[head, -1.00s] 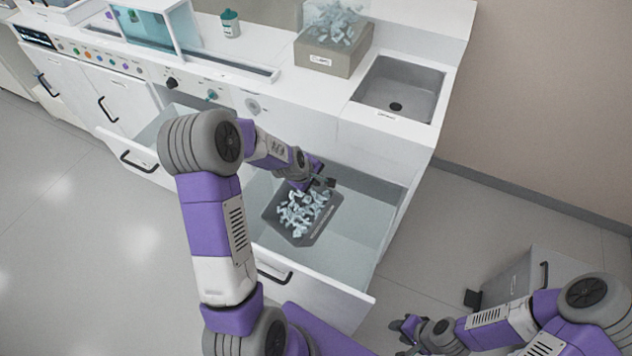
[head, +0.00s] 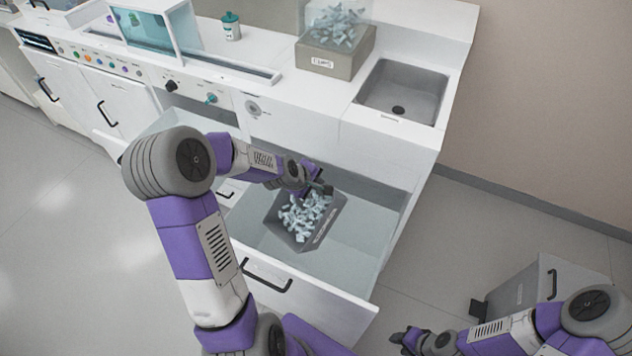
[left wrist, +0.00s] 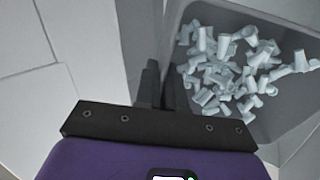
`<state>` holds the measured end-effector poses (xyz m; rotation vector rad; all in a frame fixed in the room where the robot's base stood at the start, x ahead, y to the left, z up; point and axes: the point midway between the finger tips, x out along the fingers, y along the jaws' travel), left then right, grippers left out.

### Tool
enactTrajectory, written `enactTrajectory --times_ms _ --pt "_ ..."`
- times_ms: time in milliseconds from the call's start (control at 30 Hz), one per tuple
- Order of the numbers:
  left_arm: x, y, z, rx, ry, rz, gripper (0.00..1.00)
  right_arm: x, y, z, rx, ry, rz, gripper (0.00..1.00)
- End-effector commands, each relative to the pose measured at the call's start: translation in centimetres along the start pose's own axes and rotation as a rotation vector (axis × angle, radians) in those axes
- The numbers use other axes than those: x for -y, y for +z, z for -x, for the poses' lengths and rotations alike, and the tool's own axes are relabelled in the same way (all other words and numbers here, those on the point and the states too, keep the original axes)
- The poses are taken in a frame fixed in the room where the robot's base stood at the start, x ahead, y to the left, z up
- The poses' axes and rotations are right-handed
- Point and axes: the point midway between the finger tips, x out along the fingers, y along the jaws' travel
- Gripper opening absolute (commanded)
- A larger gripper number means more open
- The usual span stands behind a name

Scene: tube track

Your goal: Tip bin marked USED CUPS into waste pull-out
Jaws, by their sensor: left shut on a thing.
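The grey bin (head: 331,216), full of pale blue-white cups (head: 304,214), is inside or just over the open white waste pull-out (head: 350,262). Its side label is too small to read. My left gripper (head: 323,188) is shut on the bin's rim at the far side. In the left wrist view the fingers (left wrist: 160,85) meet at the bin wall (left wrist: 215,12), and the cups (left wrist: 235,70) lie inside. I cannot tell whether the bin touches the pull-out's floor. My right gripper (head: 403,339) is low at the bottom, away from the bin; its jaws are too small to judge.
A grey pedal bin (head: 530,290) stands on the floor at right. On the counter are a sink (head: 402,92), a box labelled CUPS (head: 335,62) with a clear top, and a teal-lidded jar (head: 231,27). Another drawer (head: 180,122) is open at left.

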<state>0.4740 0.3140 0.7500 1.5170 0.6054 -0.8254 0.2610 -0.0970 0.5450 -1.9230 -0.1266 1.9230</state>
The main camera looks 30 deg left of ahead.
Motion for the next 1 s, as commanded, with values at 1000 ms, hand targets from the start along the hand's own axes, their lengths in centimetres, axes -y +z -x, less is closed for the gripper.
enactTrajectory --times_ms 1000 --pt "0.84 -0.09 0.47 -0.001 0.144 0.002 0.00 0.00 0.00 0.00 0.000 0.000 0.000 0.38"
